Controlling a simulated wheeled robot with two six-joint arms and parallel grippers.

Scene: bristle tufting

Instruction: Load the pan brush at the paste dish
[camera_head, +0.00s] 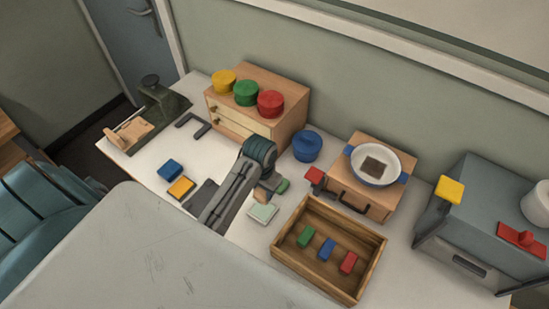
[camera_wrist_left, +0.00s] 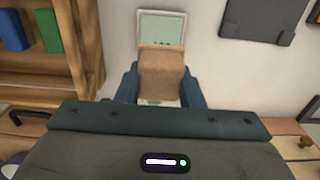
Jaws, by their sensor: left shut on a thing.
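My left gripper (camera_head: 267,190) is shut on a tan block-like thing, which I take to be the pan brush (camera_head: 259,196). In the left wrist view the brush (camera_wrist_left: 162,75) sits between the two blue fingers of the gripper (camera_wrist_left: 161,90). Its bristles cannot be made out. A small pale green square dish with a light rim, apparently the paste dish (camera_head: 263,213), lies on the white table just in front of the gripper. It also shows beyond the brush in the left wrist view (camera_wrist_left: 161,27); I cannot tell whether they touch. My right gripper is not in view.
A wooden tray (camera_head: 281,257) with green, blue and red blocks stands to the right. A white pan (camera_head: 400,160) with a brown patch sits on a wooden box behind it. A drawer chest (camera_head: 291,125) and blue pot (camera_head: 307,146) stand behind the gripper.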

